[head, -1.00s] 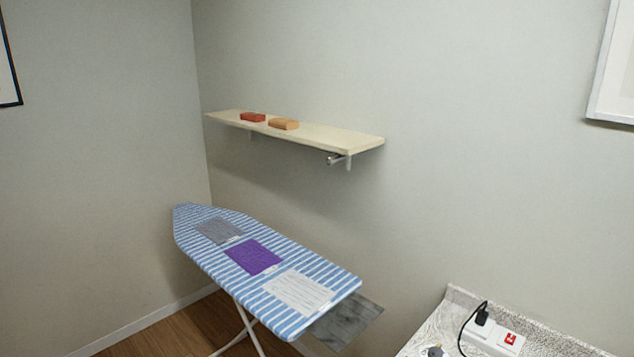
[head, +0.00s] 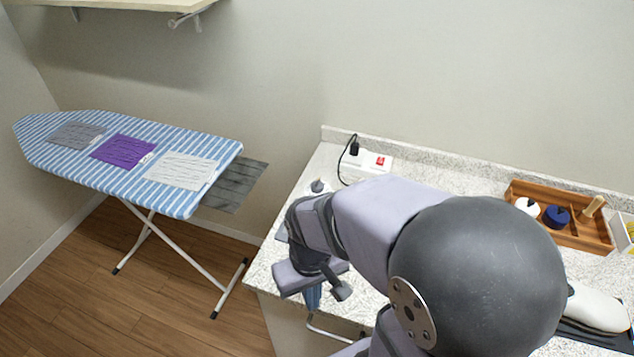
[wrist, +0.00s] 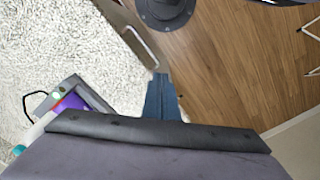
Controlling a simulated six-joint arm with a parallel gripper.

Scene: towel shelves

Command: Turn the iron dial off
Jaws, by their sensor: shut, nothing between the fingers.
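My gripper (head: 313,300) hangs over the counter's front left edge in the head view, its blue fingers pointing down. In the wrist view the fingers (wrist: 160,80) are together with nothing between them. A small grey knob on a white base (head: 318,187) sits on the counter behind my arm, partly hidden by it. A white rounded object on a dark base (head: 597,308) is at the far right, partly behind my arm. I cannot tell which of these is the iron, and no dial setting is readable.
The power strip (head: 365,163) with a black plug and red switch lies at the counter's back. A wooden tray (head: 516,190) holds small items at right. The ironing board (head: 215,165) with folded cloths stands left. A grey-purple object (wrist: 72,103) lies on the counter in the wrist view.

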